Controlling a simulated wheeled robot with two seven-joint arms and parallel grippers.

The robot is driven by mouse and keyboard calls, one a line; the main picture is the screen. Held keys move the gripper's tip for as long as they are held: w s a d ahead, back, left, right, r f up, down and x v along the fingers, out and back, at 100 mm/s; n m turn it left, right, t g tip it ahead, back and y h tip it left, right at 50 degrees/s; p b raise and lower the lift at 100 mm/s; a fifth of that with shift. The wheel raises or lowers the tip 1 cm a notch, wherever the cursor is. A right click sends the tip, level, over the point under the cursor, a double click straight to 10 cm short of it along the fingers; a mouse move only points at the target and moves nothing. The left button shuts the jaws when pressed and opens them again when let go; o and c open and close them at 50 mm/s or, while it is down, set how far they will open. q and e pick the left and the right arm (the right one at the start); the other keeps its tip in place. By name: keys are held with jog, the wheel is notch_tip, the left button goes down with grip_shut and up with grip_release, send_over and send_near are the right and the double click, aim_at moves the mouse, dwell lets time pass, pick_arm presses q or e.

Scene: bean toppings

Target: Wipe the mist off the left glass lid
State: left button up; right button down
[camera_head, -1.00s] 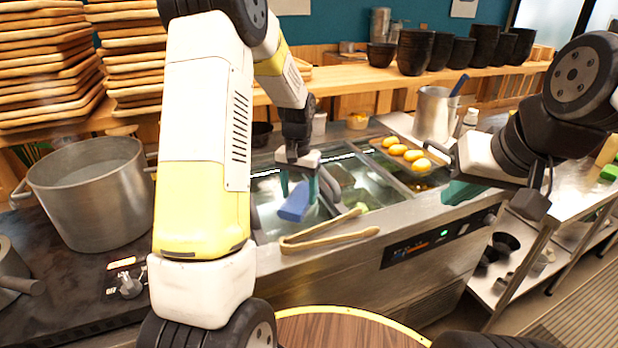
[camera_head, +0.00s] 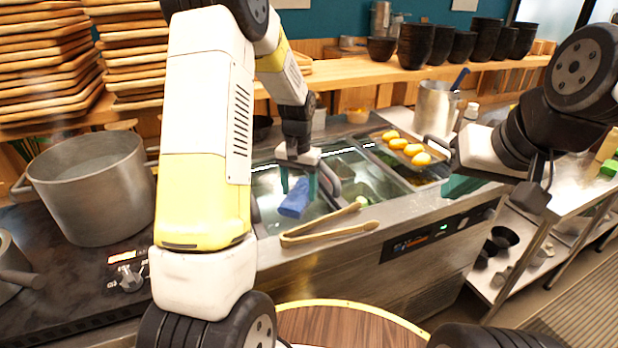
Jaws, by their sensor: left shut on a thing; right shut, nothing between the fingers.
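The left glass lid (camera_head: 268,190) lies over the left part of the counter unit, partly hidden behind my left arm. My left gripper (camera_head: 297,182) is shut on a blue cloth (camera_head: 295,199) and holds it over this lid; the cloth appears to touch the glass. I cannot tell how much mist is on the glass. My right gripper (camera_head: 462,186) is at the right end of the unit, away from the lid; its fingers are shut and empty.
Wooden tongs (camera_head: 330,232) lie on the unit's front edge. A tray of yellow food (camera_head: 408,147) and a metal pitcher (camera_head: 434,110) stand behind. A large pot (camera_head: 92,190) is at the left. Stacked black bowls (camera_head: 415,47) line the back shelf.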

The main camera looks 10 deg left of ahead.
pick_arm(q)
jog(key=shift+f, duration=0.65)
jog(key=shift+w+a, duration=1.1)
jog(key=shift+w, duration=0.5)
jog(key=shift+w+a, duration=1.05)
jog(key=shift+w, duration=0.55)
jog(key=shift+w+a, duration=1.1)
jog(key=shift+w, duration=0.5)
jog(key=shift+w+a+f, duration=0.1)
jog(key=shift+w+a, duration=0.5)
jog(key=shift+w, duration=0.25)
jog(key=shift+w+a+f, duration=0.1)
jog(key=shift+w+a, duration=0.5)
jog(key=shift+w, duration=0.25)
jog(key=shift+w+a+r, duration=0.1)
jog(key=shift+w+a, duration=0.65)
jog(key=shift+w, duration=0.35)
jog(key=shift+w+a+r, duration=0.1)
